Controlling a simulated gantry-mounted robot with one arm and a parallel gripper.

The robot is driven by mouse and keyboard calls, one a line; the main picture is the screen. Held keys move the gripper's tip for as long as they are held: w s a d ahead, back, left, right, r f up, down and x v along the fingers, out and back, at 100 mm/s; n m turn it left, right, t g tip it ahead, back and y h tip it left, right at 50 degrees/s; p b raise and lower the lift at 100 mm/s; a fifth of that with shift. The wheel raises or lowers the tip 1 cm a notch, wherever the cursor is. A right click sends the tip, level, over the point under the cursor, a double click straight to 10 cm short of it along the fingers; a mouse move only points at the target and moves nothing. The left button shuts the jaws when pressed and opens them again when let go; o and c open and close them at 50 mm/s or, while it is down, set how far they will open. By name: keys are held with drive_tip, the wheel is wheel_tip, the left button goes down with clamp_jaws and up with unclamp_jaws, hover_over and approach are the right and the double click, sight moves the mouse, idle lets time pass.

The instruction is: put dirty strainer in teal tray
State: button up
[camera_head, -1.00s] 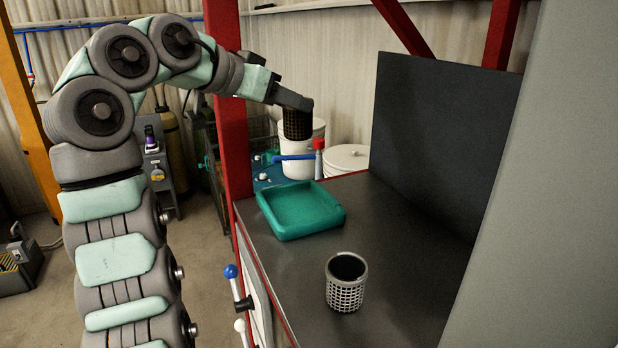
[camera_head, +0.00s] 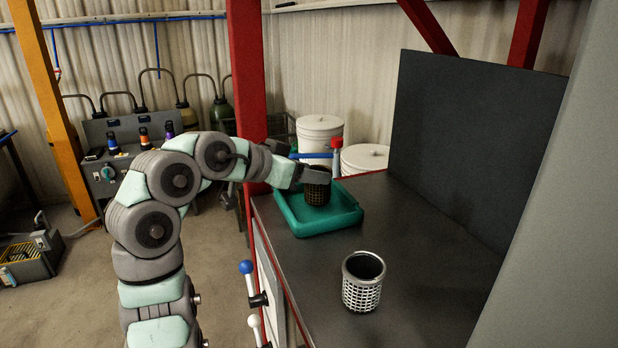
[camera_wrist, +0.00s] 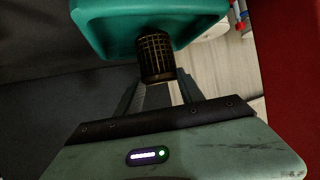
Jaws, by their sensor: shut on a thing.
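The dirty strainer (camera_head: 318,192) is a dark brown mesh cup, held upright by my gripper (camera_head: 318,174). In the head view it is over the teal tray (camera_head: 350,218), within its rim. I cannot tell whether its bottom touches the tray floor. In the wrist view the strainer (camera_wrist: 156,56) sits between the two fingers of my gripper (camera_wrist: 157,80), with the teal tray (camera_wrist: 92,18) beyond it. A clean silver strainer (camera_head: 362,290) stands upright on the dark counter, nearer the camera than the tray.
The dark counter (camera_head: 430,240) is clear right of the tray, up to an upright dark panel (camera_head: 460,140). A red post (camera_head: 250,90) stands beside my arm. White buckets (camera_head: 320,135) and a red-capped blue handle (camera_head: 337,150) are behind the tray.

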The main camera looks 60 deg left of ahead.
drive_tip(key=shift+f, duration=0.6)
drive_tip(key=shift+f, duration=0.15)
drive_tip(key=o, duration=1.4)
